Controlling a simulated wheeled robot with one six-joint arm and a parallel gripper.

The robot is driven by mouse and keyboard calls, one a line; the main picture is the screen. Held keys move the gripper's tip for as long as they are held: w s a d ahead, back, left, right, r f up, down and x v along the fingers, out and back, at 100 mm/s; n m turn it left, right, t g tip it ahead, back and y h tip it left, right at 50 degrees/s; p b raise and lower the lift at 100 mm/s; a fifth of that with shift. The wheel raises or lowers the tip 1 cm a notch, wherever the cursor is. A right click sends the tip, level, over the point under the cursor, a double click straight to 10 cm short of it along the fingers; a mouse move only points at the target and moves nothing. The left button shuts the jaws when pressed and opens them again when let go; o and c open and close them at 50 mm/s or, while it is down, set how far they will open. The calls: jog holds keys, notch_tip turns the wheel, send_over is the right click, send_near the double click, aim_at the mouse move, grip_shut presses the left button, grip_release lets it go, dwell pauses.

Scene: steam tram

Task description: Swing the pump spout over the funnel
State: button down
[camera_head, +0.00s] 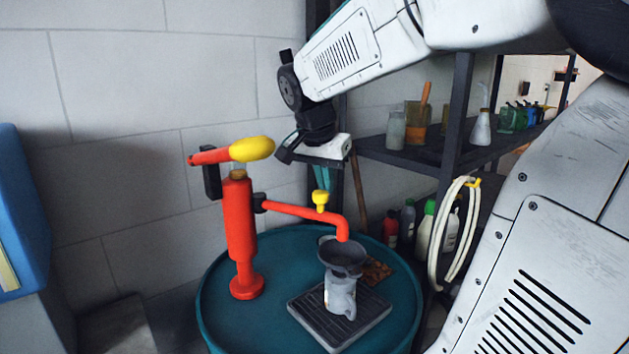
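The red pump (239,235) stands upright on the teal drum top, with a yellow-gripped handle (252,149) at its top. Its red spout (300,212) reaches to the right and bends down at the end. The spout tip appears over the dark funnel (343,254), near its back rim; exact depth is hard to judge. The funnel sits in a grey can (340,292) on a dark ribbed tray (318,326). A yellow knob (320,198) stands on the spout. My gripper (321,188) points down just above the knob, seemingly apart from it; its finger gap is unclear.
The teal drum (219,314) carries the pump and tray. A brown piece (376,270) lies behind the can. A dark shelf (416,152) with jars stands at the back right, with several bottles below and a pale coiled hose (447,236). Blocks wall the left.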

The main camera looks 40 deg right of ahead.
notch_tip(320, 180, up, 10)
jog(key=shift+d, duration=0.25)
dwell(0.4)
dwell(0.4)
jog(key=s+a+f+n+y, duration=0.3)
jog(key=s+a+f+n, duration=1)
jog(key=s+a+f, duration=0.4)
jog(key=shift+a+f+n+y, duration=0.4)
jog(key=shift+a+f, duration=0.15)
jog(key=shift+f, duration=0.2)
